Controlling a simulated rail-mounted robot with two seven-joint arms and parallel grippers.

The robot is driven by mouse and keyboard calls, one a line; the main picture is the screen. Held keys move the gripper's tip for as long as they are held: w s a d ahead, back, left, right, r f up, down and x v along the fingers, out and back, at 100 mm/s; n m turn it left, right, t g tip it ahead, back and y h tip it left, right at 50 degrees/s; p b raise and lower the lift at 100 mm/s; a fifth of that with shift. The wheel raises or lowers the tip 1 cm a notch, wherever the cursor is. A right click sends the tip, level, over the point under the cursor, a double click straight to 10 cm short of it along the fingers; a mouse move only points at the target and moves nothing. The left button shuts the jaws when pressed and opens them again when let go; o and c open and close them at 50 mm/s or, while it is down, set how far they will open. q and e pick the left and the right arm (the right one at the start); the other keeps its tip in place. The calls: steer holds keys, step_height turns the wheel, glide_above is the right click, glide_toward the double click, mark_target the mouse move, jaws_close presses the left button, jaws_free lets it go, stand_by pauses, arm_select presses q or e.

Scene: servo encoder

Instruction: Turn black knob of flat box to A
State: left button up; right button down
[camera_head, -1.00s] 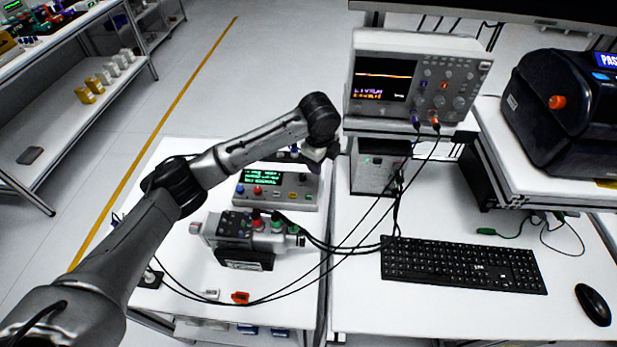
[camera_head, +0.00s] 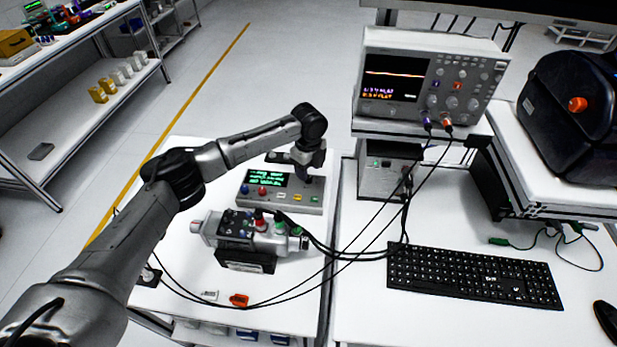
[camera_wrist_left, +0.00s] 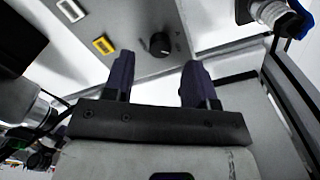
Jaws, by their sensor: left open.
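The flat box (camera_head: 262,205) is a grey panel with a green-text display on the left table, with a red and a blue knob at its left and small buttons along its front. Its black knob (camera_wrist_left: 160,44) shows in the left wrist view, beyond and roughly between the fingertips, with a small mark beside it. In the head view the knob is hard to make out under the gripper. My left gripper (camera_head: 304,173) is over the box's right end, pointing down. In the wrist view its two dark fingers (camera_wrist_left: 158,62) are apart with nothing between them. My right gripper is not in view.
A servo motor unit (camera_head: 247,236) with cables stands in front of the box. An oscilloscope (camera_head: 430,85) on a raised shelf and a grey power unit (camera_head: 385,178) stand to the right. A keyboard (camera_head: 473,275) lies on the right table. Black leads cross the middle.

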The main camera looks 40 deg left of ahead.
mark_target(309, 178)
arm_select(q)
steer(key=shift+f, duration=1.8)
steer(key=shift+c, duration=0.3)
steer(key=c, duration=0.9)
steer(key=shift+r+p, duration=0.25)
steer(key=shift+p, duration=0.15)
steer(key=n+p, duration=0.4)
steer(key=p, duration=0.3)
steer(key=shift+d+r+n, duration=0.1)
steer(key=shift+n, duration=0.3)
steer(key=n+p, duration=0.2)
steer(key=shift+n+p, duration=0.3)
steer(key=shift+p, duration=0.05)
steer(key=shift+f+n+p, duration=0.25)
steer(key=shift+n+p, duration=0.25)
steer(key=shift+n, duration=0.2)
